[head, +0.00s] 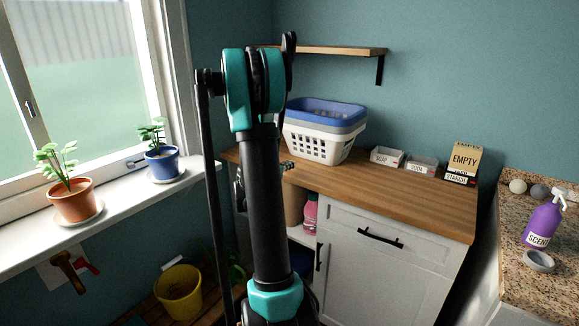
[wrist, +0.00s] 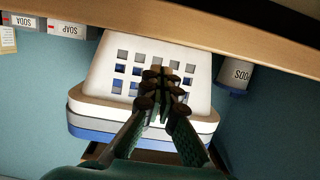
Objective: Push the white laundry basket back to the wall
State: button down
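The white laundry basket (head: 318,147) stands upright on the wooden counter, with a grey and a blue basket (head: 325,108) nested in its top. In the wrist view, which is upside down, the white basket's slotted side (wrist: 198,92) faces me. My gripper (wrist: 158,76) is in front of that side, its fingertips close together and seemingly shut, with nothing between them. I cannot tell whether the tips touch the basket. In the head view my arm covers most of the gripper and the basket's left edge.
The wooden counter (head: 400,190) has small soap (head: 386,157) and soda (head: 422,166) boxes right of the basket. A white container (wrist: 232,78) stands on its other side. A shelf (head: 340,51) hangs above. Potted plants (head: 72,200) line the windowsill at left.

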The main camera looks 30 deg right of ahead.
send_near(309, 153)
jog(key=shift+w+d+f, duration=0.25)
jog(key=shift+d+f, duration=0.1)
jog(key=shift+d, duration=0.25)
jog(key=shift+w+d+f, duration=0.2)
jog(key=shift+d+f, duration=0.15)
jog(key=shift+d, duration=0.25)
jog(key=shift+d, duration=0.2)
jog(key=shift+r+x, duration=0.2)
jog(key=shift+x, duration=0.75)
jog(key=shift+r+x, duration=0.15)
jog(key=shift+x, duration=0.85)
jog(key=f+v, duration=0.3)
jog(key=v, duration=1.4)
jog(key=shift+s+a, duration=0.2)
jog(key=shift+a, duration=0.4)
jog(key=shift+f, duration=0.15)
